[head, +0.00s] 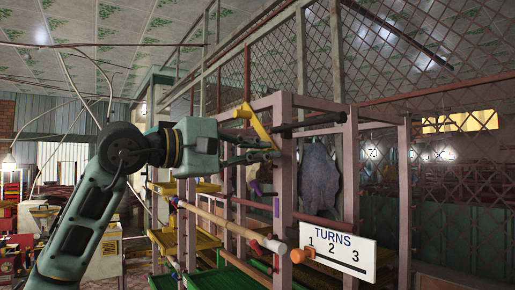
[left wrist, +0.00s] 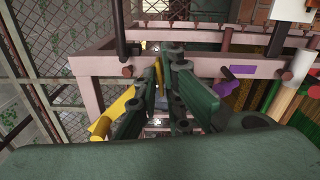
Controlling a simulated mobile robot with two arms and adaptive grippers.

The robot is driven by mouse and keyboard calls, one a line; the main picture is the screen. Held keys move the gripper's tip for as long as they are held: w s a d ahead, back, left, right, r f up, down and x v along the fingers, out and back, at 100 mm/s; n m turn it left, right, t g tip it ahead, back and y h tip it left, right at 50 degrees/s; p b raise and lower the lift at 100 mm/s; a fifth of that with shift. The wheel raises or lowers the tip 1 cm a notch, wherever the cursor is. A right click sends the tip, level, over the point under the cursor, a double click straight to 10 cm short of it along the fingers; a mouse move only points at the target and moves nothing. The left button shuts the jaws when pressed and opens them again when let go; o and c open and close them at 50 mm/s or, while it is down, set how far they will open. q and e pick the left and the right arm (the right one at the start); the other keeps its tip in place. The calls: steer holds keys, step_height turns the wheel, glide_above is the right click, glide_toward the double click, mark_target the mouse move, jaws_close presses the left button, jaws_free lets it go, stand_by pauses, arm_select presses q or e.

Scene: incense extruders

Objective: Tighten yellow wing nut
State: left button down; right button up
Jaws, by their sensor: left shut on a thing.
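The yellow wing nut (head: 259,129) is at the upper part of a mauve post in the head view, its long arm slanting down to the right. My left gripper (head: 268,152) reaches it from the left. In the left wrist view a thin yellow part of the wing nut (left wrist: 158,75) lies between the dark fingertips of the left gripper (left wrist: 163,68), which are closed on it. Its other yellow arm sticks out at lower left, partly behind a finger. The screw behind the nut is hidden. My right gripper is not in view.
A white TURNS sign (head: 338,251) marked 1, 2, 3 has an orange knob (head: 297,256) near the 1. Mauve frame posts (head: 284,200) and a purple piece (left wrist: 225,87) are close to the gripper. A dark grey slab (head: 319,178) hangs to the right.

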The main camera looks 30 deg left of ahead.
arm_select(q)
steer(key=shift+m, duration=0.5)
steer(key=c, duration=1.9)
jaws_free()
steer(key=shift+o, duration=0.2)
steer(key=v, duration=1.2)
steer(key=shift+f, duration=0.1)
